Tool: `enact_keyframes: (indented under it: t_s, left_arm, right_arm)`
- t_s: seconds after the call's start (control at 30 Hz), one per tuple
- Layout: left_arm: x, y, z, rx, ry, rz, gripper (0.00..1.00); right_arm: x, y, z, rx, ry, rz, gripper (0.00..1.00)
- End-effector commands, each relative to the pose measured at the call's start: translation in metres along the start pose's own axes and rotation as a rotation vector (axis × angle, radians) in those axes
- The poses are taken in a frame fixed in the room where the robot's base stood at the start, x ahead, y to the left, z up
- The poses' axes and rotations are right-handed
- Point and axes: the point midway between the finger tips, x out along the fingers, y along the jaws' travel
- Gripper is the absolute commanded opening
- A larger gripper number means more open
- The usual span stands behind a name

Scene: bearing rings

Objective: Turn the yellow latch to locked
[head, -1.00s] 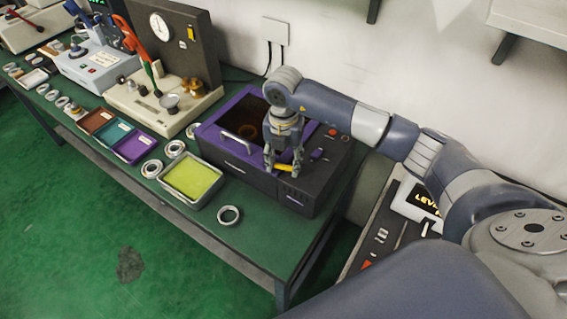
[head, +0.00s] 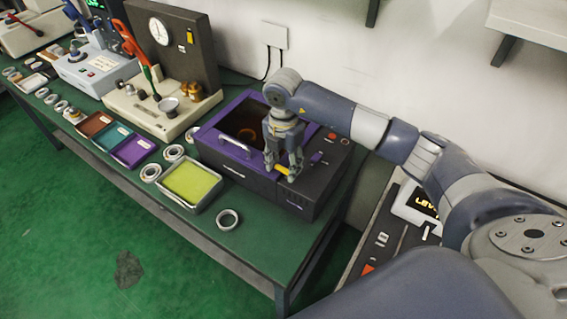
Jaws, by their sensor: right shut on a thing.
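The yellow latch (head: 283,170) sits on the front right part of the black and purple machine (head: 315,188). My right gripper (head: 282,172) reaches down over the machine and is shut on the yellow latch. The fingers cover part of the latch, so its exact angle is hard to tell. The machine's lid has a dark window (head: 240,122) with an orange ring showing inside, and a silver handle (head: 234,145) at its front. My left gripper is not in view.
A tray with a yellow-green pad (head: 190,181) and a loose metal ring (head: 228,219) lie in front of the machine. Brown, teal and purple trays (head: 133,152) are to the left. A press with a dial (head: 160,30) stands behind them. The wall is close behind the machine.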

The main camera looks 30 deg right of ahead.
Motion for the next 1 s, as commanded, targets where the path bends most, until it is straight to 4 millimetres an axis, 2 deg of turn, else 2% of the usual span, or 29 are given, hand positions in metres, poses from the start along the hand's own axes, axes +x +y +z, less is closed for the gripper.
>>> enact_keyframes:
  t_s: [0.1,0.13,0.2,0.23,0.53,0.67,0.77,1.0]
  left_arm:
    - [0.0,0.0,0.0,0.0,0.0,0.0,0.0]
    - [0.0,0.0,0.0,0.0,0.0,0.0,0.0]
    - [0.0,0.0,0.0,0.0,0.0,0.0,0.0]
    - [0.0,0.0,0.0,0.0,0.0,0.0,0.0]
    - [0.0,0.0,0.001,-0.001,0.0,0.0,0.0]
    - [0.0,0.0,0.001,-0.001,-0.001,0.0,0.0]
    - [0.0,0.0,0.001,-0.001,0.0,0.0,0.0]
    - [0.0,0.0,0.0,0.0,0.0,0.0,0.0]
  right_arm:
    - [-0.001,0.0,0.001,0.003,-0.001,0.001,0.23]
    - [-0.001,0.0,0.001,0.003,-0.001,0.001,0.49]
    - [-0.001,0.0,0.001,0.003,-0.001,0.001,0.65]
    - [-0.001,0.0,0.001,0.003,-0.001,0.001,0.67]
    - [0.0,0.0,0.0,0.001,0.0,0.001,0.67]
    - [-0.008,0.001,0.001,0.001,-0.001,0.002,0.67]
    - [-0.022,0.001,0.001,0.0,-0.003,0.005,0.67]
    - [-0.074,0.001,0.001,0.0,-0.003,0.005,0.67]
